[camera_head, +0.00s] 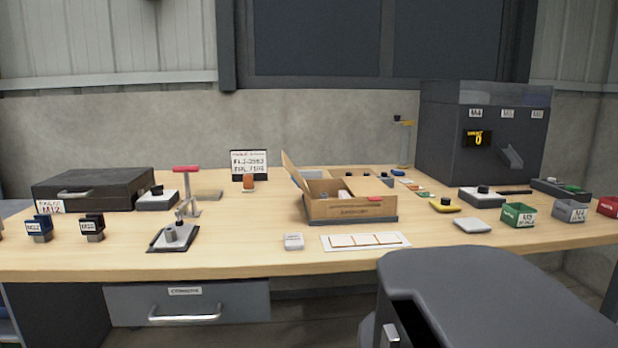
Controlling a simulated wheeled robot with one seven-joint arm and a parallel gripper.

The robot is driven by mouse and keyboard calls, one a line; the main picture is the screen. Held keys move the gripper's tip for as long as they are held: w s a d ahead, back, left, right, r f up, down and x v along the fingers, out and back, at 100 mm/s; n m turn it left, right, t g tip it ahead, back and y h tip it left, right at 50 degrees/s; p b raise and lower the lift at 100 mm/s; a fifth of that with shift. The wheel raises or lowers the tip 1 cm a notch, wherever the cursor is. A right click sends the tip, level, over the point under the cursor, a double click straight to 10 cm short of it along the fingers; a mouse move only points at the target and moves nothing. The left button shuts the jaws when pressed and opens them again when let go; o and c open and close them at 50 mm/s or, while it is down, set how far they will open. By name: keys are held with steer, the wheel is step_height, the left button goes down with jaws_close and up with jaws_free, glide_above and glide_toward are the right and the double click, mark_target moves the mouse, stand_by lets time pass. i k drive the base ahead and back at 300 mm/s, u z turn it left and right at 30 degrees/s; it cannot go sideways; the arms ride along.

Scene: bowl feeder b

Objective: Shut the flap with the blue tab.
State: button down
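An open cardboard carton (350,208) sits on a dark base in the middle of the bench. Its left flap (294,172) stands up, tilted outward to the left. Another flap (371,186) shows at its right side. Small items are partly visible inside. A small blue piece (398,173) shows just behind and right of the carton; I cannot tell whether it is a tab on a flap or a separate thing. My gripper is not in view.
A dark feeder machine (450,150) stands at the back right, with green (518,215) and grey (569,211) bins before it. A red-handled clamp (187,190) and black case (95,188) are left. A white card (365,241) lies before the carton. My grey body fills the lower right.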

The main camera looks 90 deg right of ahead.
mark_target(296, 178)
steer(key=k, duration=1.15)
steer(key=z, duration=0.05)
